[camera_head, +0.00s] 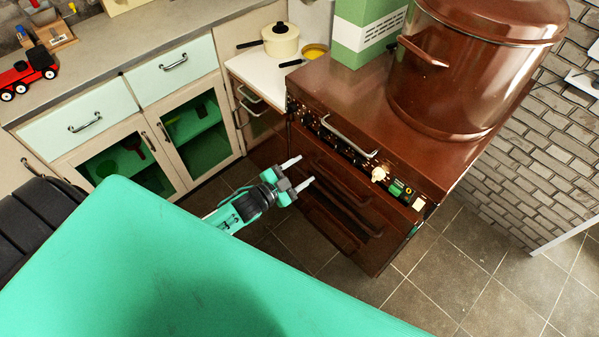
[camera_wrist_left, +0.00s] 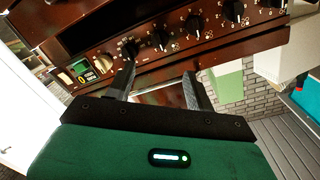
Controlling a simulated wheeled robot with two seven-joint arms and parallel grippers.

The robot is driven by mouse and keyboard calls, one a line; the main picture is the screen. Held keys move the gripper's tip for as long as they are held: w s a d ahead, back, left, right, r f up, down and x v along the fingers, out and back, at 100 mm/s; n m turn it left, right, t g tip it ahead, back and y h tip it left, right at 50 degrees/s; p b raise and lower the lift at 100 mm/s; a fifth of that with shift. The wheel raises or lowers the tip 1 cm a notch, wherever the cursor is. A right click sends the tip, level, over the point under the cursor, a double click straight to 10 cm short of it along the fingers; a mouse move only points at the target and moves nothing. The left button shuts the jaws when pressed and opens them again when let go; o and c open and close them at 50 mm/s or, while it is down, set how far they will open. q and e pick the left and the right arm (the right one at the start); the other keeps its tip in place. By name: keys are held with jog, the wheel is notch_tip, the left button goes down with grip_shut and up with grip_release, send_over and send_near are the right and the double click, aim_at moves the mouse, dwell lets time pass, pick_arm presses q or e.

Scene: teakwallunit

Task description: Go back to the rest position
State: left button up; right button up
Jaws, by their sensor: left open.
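My left gripper (camera_head: 298,173) is open and empty in front of the brown stove (camera_head: 345,92), below its row of knobs. Its two fingers stand apart, with nothing between them. In the left wrist view the open fingers (camera_wrist_left: 157,82) point at the stove's control panel (camera_wrist_left: 145,45), which has several black knobs and a small lit display. I cannot tell whether the fingertips touch the stove. My right gripper shows in neither view.
A large brown lidded pot (camera_head: 460,75) and a green-white box (camera_head: 362,32) stand on the stove. Cabinets with green glass doors (camera_head: 118,160) line the left, below a grey counter with a red toy truck (camera_head: 27,73). Tiled floor (camera_head: 450,270) is free at the lower right.

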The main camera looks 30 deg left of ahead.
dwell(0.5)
pick_arm(q)
jog(key=s+a+f+n+g+y, duration=0.2)
jog(key=s+f, duration=0.4)
jog(key=f, duration=0.4)
jog(key=s+a+f+n+g+y, duration=0.1)
jog(key=s+f+n+g+y, duration=0.3)
jog(key=f, duration=0.7)
jog(key=s+a+f+g, duration=0.1)
jog(key=s+a+f, duration=0.1)
jog(key=s+f, duration=0.65)
jog(key=s+d+f+n+g, duration=0.1)
jog(key=s+f+g, duration=0.1)
jog(key=s+f, duration=0.3)
jog(key=s+d+f+g, duration=0.1)
jog(key=s+f+g, duration=0.2)
jog(key=s, duration=1)
jog(key=s+d+f+n+g, duration=0.1)
jog(key=s+f+g, duration=0.2)
jog(key=s+f, duration=0.4)
jog(key=shift+s+d+f+n+y, duration=0.2)
jog(key=shift+s+d+n+y, duration=0.15)
jog(key=shift+s, duration=0.8)
